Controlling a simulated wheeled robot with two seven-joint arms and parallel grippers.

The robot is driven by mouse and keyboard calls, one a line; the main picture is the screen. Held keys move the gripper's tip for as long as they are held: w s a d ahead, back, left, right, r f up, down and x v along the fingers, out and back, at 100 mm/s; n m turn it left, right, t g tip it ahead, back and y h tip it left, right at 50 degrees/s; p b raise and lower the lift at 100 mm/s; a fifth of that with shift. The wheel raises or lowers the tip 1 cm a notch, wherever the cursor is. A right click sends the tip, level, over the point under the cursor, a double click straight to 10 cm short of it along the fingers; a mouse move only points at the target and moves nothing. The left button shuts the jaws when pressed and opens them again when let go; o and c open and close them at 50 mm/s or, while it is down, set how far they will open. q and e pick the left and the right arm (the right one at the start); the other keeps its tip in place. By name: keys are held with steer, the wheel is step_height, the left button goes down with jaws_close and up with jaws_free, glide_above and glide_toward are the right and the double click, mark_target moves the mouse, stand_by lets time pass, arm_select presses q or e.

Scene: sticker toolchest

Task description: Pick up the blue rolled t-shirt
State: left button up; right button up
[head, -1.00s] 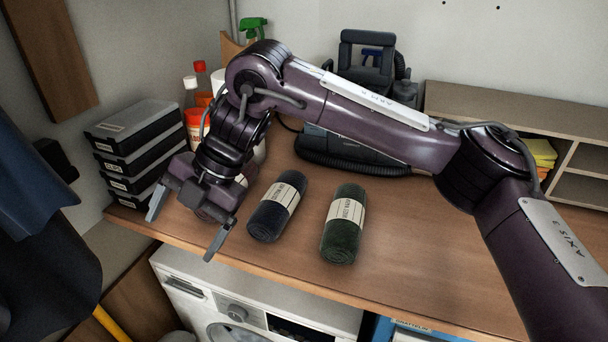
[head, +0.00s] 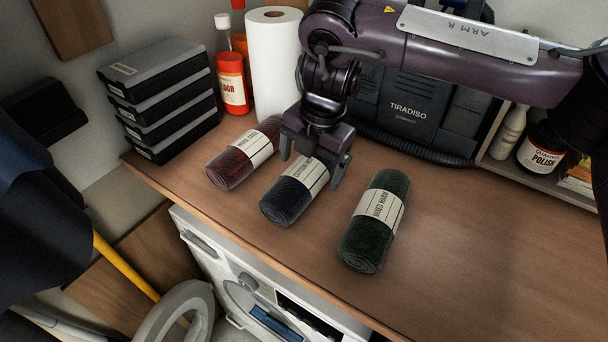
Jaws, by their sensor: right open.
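The blue rolled t-shirt (head: 287,201) is a dark navy roll with a white paper band, lying on the wooden worktop in the head view. It lies between a dark red roll (head: 232,168) on its left and a dark green roll (head: 372,232) on its right. My right gripper (head: 312,170) is open, with its fingers over the far part of the blue roll, one finger towards each side. The gripper hides the roll's far end. I cannot tell whether the fingers touch it. My left gripper is not in view.
Stacked black cases (head: 160,98) stand at the left back. A paper towel roll (head: 272,62) and a red-labelled bottle (head: 232,78) stand behind the rolls. A dark TIRADISO machine (head: 408,108) is behind my gripper. The worktop (head: 465,245) is clear at the right.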

steer(key=shift+w+f, duration=0.15)
steer(key=shift+f, duration=0.7)
steer(key=shift+a+f, duration=0.1)
steer(key=shift+f, duration=0.05)
steer(key=c, duration=1.1)
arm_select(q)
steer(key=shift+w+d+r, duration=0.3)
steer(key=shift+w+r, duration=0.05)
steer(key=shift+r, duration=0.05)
arm_select(e)
steer(key=shift+c, duration=0.2)
